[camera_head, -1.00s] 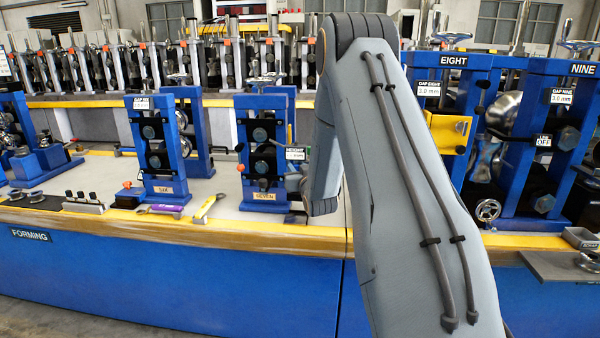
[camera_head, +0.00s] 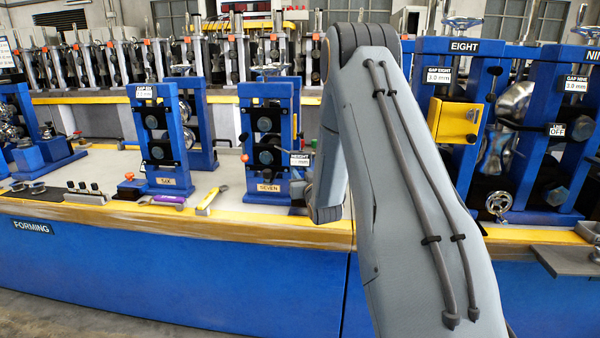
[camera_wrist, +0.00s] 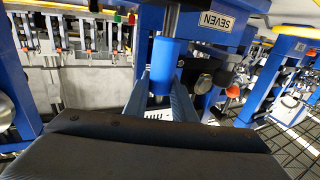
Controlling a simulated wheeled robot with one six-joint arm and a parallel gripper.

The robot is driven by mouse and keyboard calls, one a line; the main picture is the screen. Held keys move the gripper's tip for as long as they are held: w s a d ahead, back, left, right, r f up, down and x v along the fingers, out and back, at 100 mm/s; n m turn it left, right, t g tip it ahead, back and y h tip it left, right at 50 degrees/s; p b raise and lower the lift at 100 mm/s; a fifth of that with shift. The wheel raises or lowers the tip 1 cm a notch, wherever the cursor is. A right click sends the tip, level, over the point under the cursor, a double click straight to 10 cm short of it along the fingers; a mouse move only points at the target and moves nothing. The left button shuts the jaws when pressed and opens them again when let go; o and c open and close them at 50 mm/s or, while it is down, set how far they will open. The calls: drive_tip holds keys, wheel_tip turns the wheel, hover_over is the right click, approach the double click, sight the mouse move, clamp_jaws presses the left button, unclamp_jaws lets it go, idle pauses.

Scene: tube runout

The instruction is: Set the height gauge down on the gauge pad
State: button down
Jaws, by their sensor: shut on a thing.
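My gripper (camera_wrist: 160,92) shows in the wrist view with its two grey fingers on either side of a blue cylindrical body with a metal rod, which I take to be the height gauge (camera_wrist: 165,62). In the head view my forearm hides the fingers and most of the gauge. A small white HEIGHT tag (camera_head: 300,159) shows just left of my wrist, beside stand SEVEN (camera_head: 268,140); its number cannot be read. I cannot make out the gauge pad in either view, nor whether the gauge touches anything below.
Stand SEVEN is close to my gripper. Stand SIX (camera_head: 162,140) is further left, with a yellow-handled tool (camera_head: 208,200) on the bench between them. Stand EIGHT (camera_head: 460,130) and a handwheel (camera_head: 498,203) are right of my arm. The bench's yellow front edge (camera_head: 180,222) runs below.

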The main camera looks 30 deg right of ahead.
idle(0.6)
drive_tip(key=shift+f+b, duration=0.85)
drive_tip(key=shift+f, duration=0.45)
drive_tip(key=c, duration=1.4)
unclamp_jaws()
drive_tip(key=shift+c, duration=0.2)
drive_tip(key=shift+o, duration=0.3)
drive_tip(key=shift+f, duration=0.15)
drive_tip(key=s+a+n+g+y+p, duration=0.1)
drive_tip(key=s+a+g+p, duration=0.1)
drive_tip(key=s+a+g, duration=0.5)
drive_tip(key=s+a+g+y+p, duration=0.2)
drive_tip(key=s+a, duration=0.6)
drive_tip(key=s, duration=0.6)
drive_tip(key=s+a+r+g+p, duration=0.1)
drive_tip(key=s+a+g, duration=0.2)
drive_tip(key=s, duration=0.5)
drive_tip(key=s+a+r+n+g+p, duration=0.1)
drive_tip(key=s+a+r+g, duration=0.1)
drive_tip(key=s, duration=0.6)
drive_tip(key=s+a+r+g+p, duration=0.1)
drive_tip(key=s+a+g, duration=0.2)
drive_tip(key=s, duration=0.5)
drive_tip(key=shift+s+a+r+g+y, duration=0.2)
drive_tip(key=shift+a+r+g+y, duration=0.15)
drive_tip(key=shift+a, duration=0.2)
